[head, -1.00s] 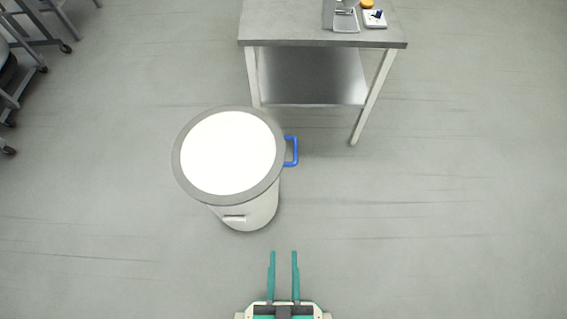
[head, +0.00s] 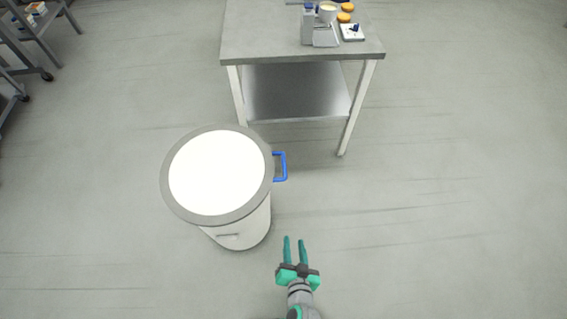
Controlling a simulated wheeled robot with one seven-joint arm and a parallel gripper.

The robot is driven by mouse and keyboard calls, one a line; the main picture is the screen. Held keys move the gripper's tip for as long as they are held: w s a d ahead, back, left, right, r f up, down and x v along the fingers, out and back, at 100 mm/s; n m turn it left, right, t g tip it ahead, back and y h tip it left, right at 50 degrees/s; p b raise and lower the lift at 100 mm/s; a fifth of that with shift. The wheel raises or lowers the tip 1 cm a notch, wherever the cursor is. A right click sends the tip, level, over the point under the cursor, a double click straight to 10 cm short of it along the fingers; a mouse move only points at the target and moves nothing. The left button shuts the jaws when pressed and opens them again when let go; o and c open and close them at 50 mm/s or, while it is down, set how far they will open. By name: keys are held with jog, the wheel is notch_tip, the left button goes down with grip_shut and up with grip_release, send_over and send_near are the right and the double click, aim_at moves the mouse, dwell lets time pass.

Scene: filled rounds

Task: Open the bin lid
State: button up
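The bin (head: 236,234) is a pale round drum standing on the floor left of centre in the head view. Its lid (head: 218,172) is on top, a bright white disc with a grey rim, and looks shut. A blue handle (head: 283,167) sticks out from the right side of the rim. My gripper (head: 294,240) has two teal fingers. It is open and empty, below and slightly right of the blue handle in the picture, apart from the bin.
A metal table (head: 300,52) with a lower shelf stands behind the bin; a carton (head: 308,24), a cup (head: 327,13) and small items are on it. A shelf rack (head: 35,35) stands at the far left. The floor at right is clear.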

jog(key=w+f+m+y, duration=0.1)
jog(key=w+f, duration=0.2)
jog(key=w, duration=0.3)
jog(key=m+t+y, duration=0.2)
jog(key=y, duration=0.2)
send_near(284, 162)
jog(key=x, duration=1)
jog(key=shift+f, duration=0.45)
jog(key=shift+c, duration=0.4)
grip_shut()
